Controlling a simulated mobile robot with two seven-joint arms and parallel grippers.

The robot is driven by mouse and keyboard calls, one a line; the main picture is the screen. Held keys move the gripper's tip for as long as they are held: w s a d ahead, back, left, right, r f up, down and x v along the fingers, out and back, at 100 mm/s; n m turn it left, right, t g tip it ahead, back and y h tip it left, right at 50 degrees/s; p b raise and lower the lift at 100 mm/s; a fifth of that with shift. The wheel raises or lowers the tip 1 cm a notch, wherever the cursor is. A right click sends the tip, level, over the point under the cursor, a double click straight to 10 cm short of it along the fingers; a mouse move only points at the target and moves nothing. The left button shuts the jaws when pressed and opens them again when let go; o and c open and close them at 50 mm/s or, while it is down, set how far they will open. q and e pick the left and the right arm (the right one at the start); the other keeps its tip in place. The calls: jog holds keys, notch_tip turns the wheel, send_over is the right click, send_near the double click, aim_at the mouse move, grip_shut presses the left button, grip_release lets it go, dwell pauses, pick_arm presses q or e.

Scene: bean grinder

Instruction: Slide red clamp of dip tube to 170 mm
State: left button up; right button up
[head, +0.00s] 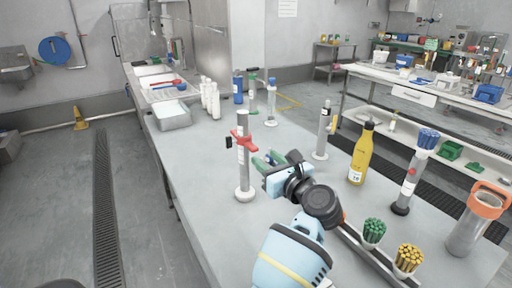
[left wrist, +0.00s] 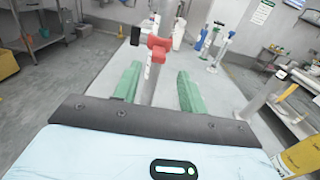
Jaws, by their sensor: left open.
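The dip tube (head: 243,172) stands upright on a round white foot on the grey bench, left of my left gripper in the head view. Its red clamp (head: 243,140) sits around the upper part of the tube, with a dark knob on the left side. The clamp also shows in the left wrist view (left wrist: 158,44), above the fingers. My left gripper (head: 266,160) is open, its green fingers pointing toward the tube just below clamp height. In the left wrist view the tube lies between the fingers (left wrist: 158,86), apparently untouched. The scale is too small to read.
A grey cylinder (head: 323,135) and a yellow bottle (head: 361,155) stand right of my gripper. White bottles (head: 211,98) and further stands are behind the tube. Brush cups (head: 373,233) and an orange-topped cylinder (head: 468,228) stand front right. The bench left of the tube is clear.

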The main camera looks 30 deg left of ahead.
aim_at(256, 150)
pick_arm(q)
jog(key=shift+s+a+r, duration=0.1)
jog(key=shift+a+r, duration=0.05)
jog(key=shift+a, duration=0.1)
jog(key=p+x, duration=0.1)
jog(key=x, duration=0.5)
jog(key=shift+d, duration=0.1)
jog(key=shift+x, duration=0.8)
jog(key=shift+d, duration=0.1)
grip_shut()
